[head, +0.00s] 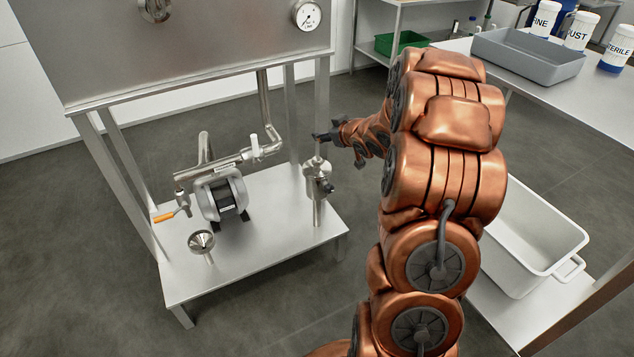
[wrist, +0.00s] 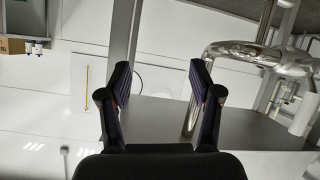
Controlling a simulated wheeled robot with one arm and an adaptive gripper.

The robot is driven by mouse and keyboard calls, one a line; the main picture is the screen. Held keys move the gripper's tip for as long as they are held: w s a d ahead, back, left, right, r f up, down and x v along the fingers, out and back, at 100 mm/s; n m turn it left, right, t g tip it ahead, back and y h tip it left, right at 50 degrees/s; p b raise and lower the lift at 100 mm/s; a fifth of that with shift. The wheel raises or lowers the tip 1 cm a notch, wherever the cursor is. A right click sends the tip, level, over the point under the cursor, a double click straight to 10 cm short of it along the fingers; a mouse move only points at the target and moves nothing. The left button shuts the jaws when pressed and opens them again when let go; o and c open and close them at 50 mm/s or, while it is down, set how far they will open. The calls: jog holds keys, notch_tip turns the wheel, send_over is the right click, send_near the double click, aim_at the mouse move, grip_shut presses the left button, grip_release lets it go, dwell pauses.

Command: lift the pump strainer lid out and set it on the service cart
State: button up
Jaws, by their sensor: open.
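The pump strainer (head: 318,184) is an upright steel canister on the low steel shelf under the tank. Its lid (head: 317,166) appears to sit on top, with a thin stem rising towards my gripper. My gripper (head: 320,137) is just above the strainer in the head view; I cannot tell whether it touches the stem. In the wrist view my gripper (wrist: 160,76) has its two fingers wide apart, with nothing clearly held between them. The lid is not recognisable there. The service cart (head: 574,101) appears to be the steel-topped unit at the right.
Pipes (head: 265,130) and the tank (head: 180,45) are close by. A grey tray (head: 528,56) and labelled bottles occupy the cart top; a white tub (head: 528,240) is below.

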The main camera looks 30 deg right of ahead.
aim_at(321, 162)
jog(key=s+f+t+y+b, duration=0.1)
jog(key=f+y+b, duration=0.1)
jog(key=f+b, duration=0.1)
jog(key=s+d+f+n+t+y+b, duration=0.1)
jog(key=f+t+y+b, duration=0.1)
jog(key=f, duration=0.4)
jog(key=s+f+t+y+b, duration=0.1)
jog(key=f+b, duration=0.3)
jog(key=shift+d+f+t+y, duration=0.2)
jog(key=shift+f+t+y, duration=0.1)
jog(key=shift+y, duration=0.1)
jog(key=shift+n, duration=0.3)
jog(key=shift+b+x, duration=1.65)
jog(key=shift+x, duration=1.5)
jog(key=shift+w+a+r, duration=0.15)
jog(key=shift+w+a, duration=0.1)
jog(key=shift+w, duration=0.4)
jog(key=shift+c, duration=0.3)
grip_shut()
